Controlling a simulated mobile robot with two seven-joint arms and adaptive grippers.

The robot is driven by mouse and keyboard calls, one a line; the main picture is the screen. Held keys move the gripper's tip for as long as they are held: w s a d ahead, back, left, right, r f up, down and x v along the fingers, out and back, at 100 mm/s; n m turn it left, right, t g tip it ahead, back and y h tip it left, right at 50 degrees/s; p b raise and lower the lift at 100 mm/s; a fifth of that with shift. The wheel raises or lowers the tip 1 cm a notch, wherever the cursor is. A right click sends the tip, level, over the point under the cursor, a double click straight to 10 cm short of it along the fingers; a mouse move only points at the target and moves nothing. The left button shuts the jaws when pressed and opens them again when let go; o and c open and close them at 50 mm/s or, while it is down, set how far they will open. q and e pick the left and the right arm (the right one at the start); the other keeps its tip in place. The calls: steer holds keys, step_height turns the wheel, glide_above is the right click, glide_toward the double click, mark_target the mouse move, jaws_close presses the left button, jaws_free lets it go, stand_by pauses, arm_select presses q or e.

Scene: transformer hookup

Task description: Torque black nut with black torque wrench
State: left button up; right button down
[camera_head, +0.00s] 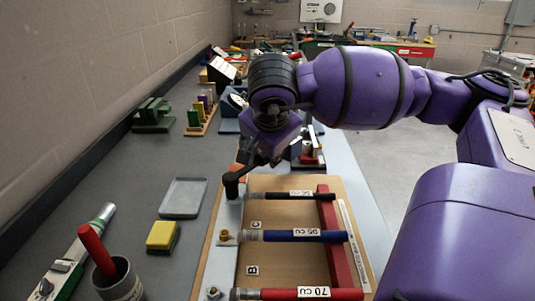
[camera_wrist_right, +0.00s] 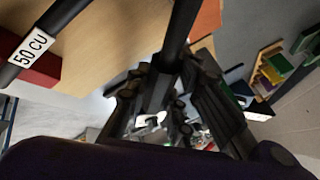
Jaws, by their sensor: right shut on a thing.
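My right gripper (camera_head: 252,160) is shut on the black torque wrench (camera_head: 231,183), above the far left corner of the wooden board. The wrench's dark head points down at the lug end of the black cable (camera_head: 285,195). The black nut is hidden, so I cannot tell whether the wrench is seated on it. In the right wrist view the wrench's dark shaft (camera_wrist_right: 182,30) runs up from between the fingers (camera_wrist_right: 160,92). The black cable with its 50 CU label (camera_wrist_right: 32,47) lies to the left there. My left gripper is not in view.
The wooden board (camera_head: 290,262) also carries a blue cable (camera_head: 300,236) and a red cable (camera_head: 310,294) across a red bar (camera_head: 338,240). A grey tray (camera_head: 183,198), yellow block (camera_head: 162,236) and grey cup (camera_head: 118,281) stand to the left on the bench.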

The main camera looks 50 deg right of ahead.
steer(key=shift+s+m+g+b, duration=0.3)
steer(key=shift+s+m, duration=0.25)
steer(key=shift+m, duration=0.05)
steer(key=shift+s+m+h, duration=0.3)
steer(key=shift+s, duration=0.05)
steer(key=shift+s, duration=0.15)
steer(key=shift+s+a+m+g+h+b, duration=0.25)
steer(key=shift+s+m+g+b, duration=0.25)
steer(key=shift+s+m+b, duration=0.3)
steer(key=shift+w+d+r+p, duration=0.1)
steer(key=shift+w+p, duration=0.35)
steer(key=shift+p, duration=0.05)
steer(key=shift+w+d+n+t+p, duration=0.1)
steer(key=shift+w+n+t+p, duration=0.25)
steer(key=shift+n, duration=0.25)
